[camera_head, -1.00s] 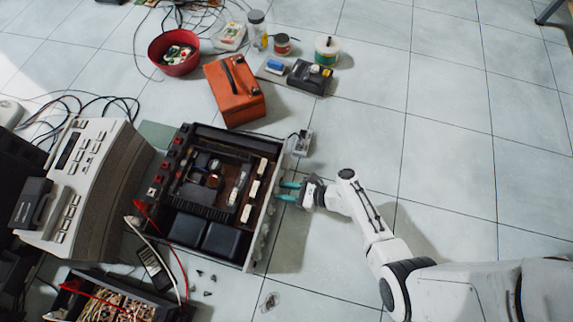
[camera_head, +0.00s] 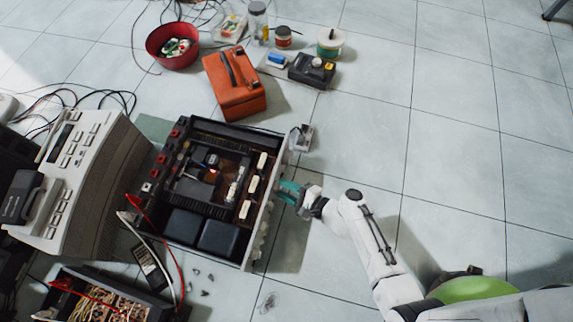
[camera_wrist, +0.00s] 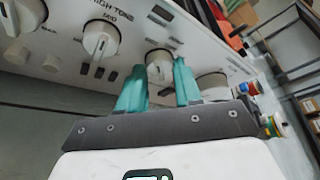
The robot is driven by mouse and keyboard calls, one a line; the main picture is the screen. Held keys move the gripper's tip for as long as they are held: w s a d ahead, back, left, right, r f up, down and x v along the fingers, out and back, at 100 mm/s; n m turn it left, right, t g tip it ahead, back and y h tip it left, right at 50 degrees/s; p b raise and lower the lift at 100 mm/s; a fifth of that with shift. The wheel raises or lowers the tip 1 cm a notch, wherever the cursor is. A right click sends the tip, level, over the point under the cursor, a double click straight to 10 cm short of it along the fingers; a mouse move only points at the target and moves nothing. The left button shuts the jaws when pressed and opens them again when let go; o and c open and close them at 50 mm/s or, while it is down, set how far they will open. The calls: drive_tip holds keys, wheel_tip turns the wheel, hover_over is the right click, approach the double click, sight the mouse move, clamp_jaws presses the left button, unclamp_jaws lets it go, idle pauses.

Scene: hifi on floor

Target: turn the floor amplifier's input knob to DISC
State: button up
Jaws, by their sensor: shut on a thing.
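The floor amplifier (camera_head: 245,232) lies with its top open, and its pale front panel faces right toward my arm. In the wrist view the panel (camera_wrist: 62,18) carries several white knobs, one beside a "HIGH TONE" label (camera_wrist: 100,40). My gripper (camera_head: 289,191) is at the panel; its teal fingers (camera_wrist: 158,76) are shut on a white knob (camera_wrist: 160,66), one on each side of it. The knob's lower part and its label are partly hidden, so I cannot read its setting. Another knob (camera_wrist: 212,86) sits just right of the fingers.
A small grey box (camera_head: 302,137) is on the floor close to the panel's far end. An orange case (camera_head: 234,85), a red bowl (camera_head: 173,46) and small jars stand farther back. Grey equipment (camera_head: 75,180) is left of the amplifier. The tiled floor to the right is clear.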

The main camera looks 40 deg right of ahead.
drive_tip(key=shift+a+n, duration=0.1)
drive_tip(key=shift+n, duration=0.4)
drive_tip(key=o, duration=1)
drive_tip(key=shift+o, duration=0.2)
drive_tip(key=p+v, duration=0.3)
drive_tip(key=v, duration=0.7)
drive_tip(key=shift+s+p, duration=0.35)
drive_tip(key=shift+s, duration=0.1)
drive_tip(key=shift+f, duration=0.15)
